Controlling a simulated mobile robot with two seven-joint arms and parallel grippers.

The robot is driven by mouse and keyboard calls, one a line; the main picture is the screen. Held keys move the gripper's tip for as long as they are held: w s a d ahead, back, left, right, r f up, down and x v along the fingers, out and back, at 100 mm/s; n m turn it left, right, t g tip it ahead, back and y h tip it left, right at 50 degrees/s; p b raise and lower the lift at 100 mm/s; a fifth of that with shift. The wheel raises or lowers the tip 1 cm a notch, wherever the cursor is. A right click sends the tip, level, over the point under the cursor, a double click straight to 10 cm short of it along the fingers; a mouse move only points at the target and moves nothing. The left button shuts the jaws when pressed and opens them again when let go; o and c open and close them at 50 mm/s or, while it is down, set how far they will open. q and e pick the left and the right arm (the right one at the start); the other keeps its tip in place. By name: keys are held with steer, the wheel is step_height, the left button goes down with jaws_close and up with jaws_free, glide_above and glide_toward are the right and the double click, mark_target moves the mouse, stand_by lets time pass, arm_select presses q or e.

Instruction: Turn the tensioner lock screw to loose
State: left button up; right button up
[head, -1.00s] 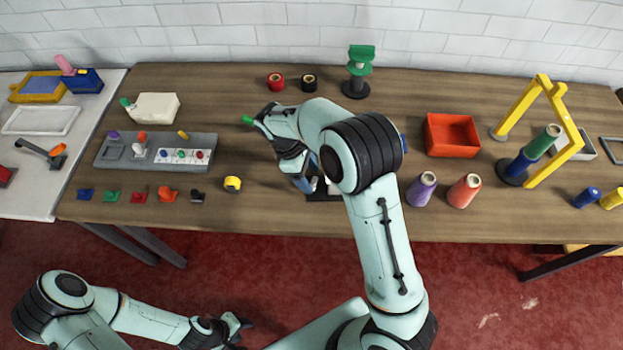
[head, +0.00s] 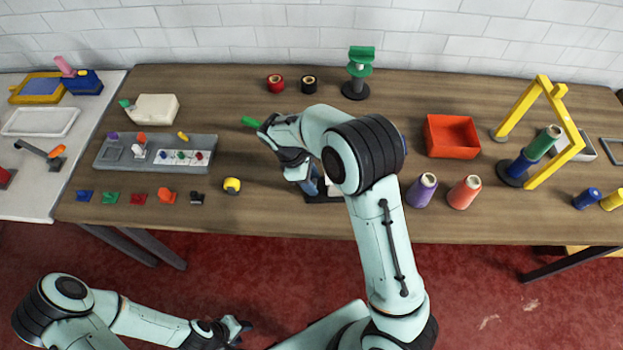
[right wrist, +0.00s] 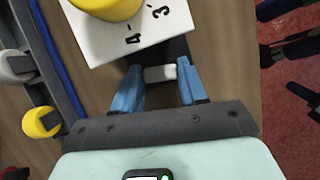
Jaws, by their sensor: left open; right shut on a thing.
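The tensioner is mostly hidden behind my right arm in the head view; its dark base (head: 318,197) shows beside the gripper. In the right wrist view its white block (right wrist: 165,32) carries the marks 3 and 4 and a yellow knob (right wrist: 108,6). My right gripper (right wrist: 160,78) has blue fingers shut on a small pale bar (right wrist: 160,73), which appears to be the lock screw, just by the block. Its setting cannot be read. In the head view my right gripper (head: 310,186) points down at the base. My left gripper (head: 236,327) is open and empty, low in front of the table.
A grey tray (head: 104,162) with small parts lies left, with a yellow tape-like item (head: 232,185) nearer. Purple (head: 422,189) and orange (head: 465,191) spools stand right of my arm. A red bin (head: 450,136) and yellow frame (head: 515,110) stand further right.

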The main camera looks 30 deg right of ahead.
steer(key=o, duration=1.1)
steer(key=shift+c, duration=0.2)
arm_select(q)
steer(key=w+r+p, duration=0.1)
steer(key=w+r, duration=0.1)
steer(key=w, duration=0.1)
steer(key=shift+r+p, duration=0.2)
steer(key=shift+p, duration=0.2)
arm_select(e)
steer(key=v, duration=1.3)
steer(key=shift+r, duration=0.2)
arm_select(q)
steer(key=shift+s, duration=0.15)
arm_select(e)
steer(key=shift+w, duration=0.1)
